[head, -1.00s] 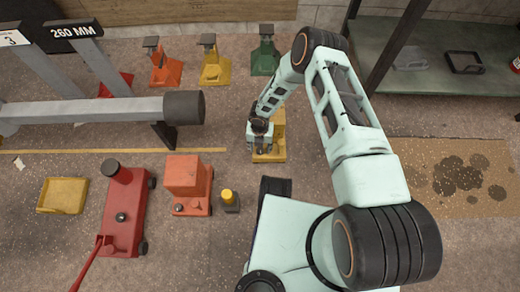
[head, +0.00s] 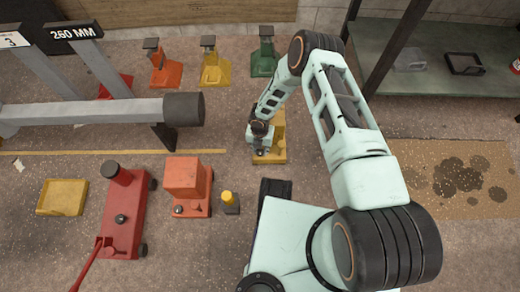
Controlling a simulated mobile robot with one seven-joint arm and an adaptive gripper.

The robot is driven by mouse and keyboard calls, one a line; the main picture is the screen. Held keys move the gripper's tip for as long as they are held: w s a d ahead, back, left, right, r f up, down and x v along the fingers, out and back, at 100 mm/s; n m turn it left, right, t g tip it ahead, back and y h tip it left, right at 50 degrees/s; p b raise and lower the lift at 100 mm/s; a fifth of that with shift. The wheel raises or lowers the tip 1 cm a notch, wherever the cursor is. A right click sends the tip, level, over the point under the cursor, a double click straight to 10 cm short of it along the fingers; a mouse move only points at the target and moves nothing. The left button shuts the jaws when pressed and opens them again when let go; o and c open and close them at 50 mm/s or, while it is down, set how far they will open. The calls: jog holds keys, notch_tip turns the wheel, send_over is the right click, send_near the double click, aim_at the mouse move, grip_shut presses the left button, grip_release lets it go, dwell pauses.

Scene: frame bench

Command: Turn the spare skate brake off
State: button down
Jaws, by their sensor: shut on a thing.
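A yellow block-like unit (head: 277,151), apparently the spare skate, stands on the floor below my arm's end. My gripper (head: 262,152) is at its left side, low against it. It is shut on a small part of this unit, apparently the brake. The held part and the fingertips are mostly hidden by my wrist, so I cannot tell the brake's position.
An orange block unit (head: 186,183), a small yellow-capped post (head: 229,201), a red jack (head: 121,212) and a yellow tray (head: 62,197) stand to the left. A grey beam (head: 90,110) ends left of my arm. Orange (head: 165,72), yellow (head: 214,70) and green stands (head: 264,62) are behind.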

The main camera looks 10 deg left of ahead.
aim_at(260, 151)
jog(key=c, duration=1.6)
grip_release()
notch_tip(260, 151, up, 12)
